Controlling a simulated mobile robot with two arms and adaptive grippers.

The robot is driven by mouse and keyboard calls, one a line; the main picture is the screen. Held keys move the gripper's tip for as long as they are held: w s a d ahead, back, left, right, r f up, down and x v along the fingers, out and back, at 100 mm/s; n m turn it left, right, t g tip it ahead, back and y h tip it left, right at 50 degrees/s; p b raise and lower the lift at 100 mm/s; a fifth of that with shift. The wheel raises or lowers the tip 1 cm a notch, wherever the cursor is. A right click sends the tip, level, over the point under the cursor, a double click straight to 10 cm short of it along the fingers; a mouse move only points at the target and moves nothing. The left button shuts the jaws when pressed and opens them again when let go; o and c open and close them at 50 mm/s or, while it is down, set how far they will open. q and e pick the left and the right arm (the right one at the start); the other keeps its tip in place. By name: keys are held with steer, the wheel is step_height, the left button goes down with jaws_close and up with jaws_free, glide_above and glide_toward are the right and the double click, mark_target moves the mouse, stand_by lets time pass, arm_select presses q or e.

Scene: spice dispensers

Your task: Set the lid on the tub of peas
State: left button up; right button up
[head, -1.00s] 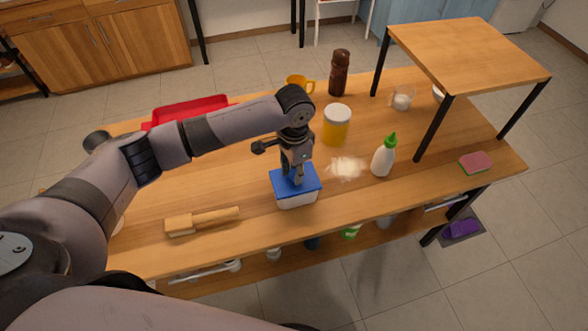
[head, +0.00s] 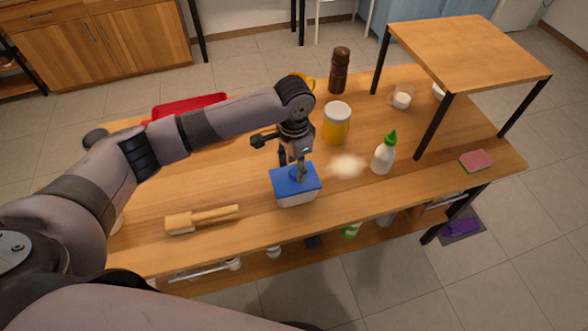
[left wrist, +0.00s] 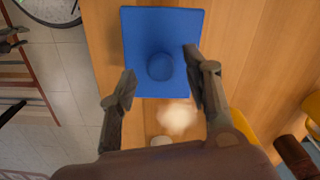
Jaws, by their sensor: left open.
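The blue lid (head: 284,184) with a round knob lies on top of the white tub (head: 298,198) near the table's front edge. It covers the tub's opening, so the peas are hidden. In the left wrist view the lid (left wrist: 145,28) is a blue square with its knob in the middle. My left gripper (head: 293,174) is open over the lid. In the left wrist view its fingertips (left wrist: 161,75) are apart, one on each side of the knob, holding nothing. Whether they touch the knob I cannot tell. My right gripper is not in view.
A wooden mallet-like tool (head: 202,218) lies left of the tub. A yellow jar with a white lid (head: 336,124), a pale powder patch (head: 347,166) and a green-capped bottle (head: 384,155) are right of it. A raised wooden shelf (head: 468,50) stands at right.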

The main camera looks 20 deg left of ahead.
mark_target(294, 172)
arm_select(q)
step_height(294, 172, up, 11)
steer(key=b, duration=0.1)
steer(key=shift+f, duration=0.15)
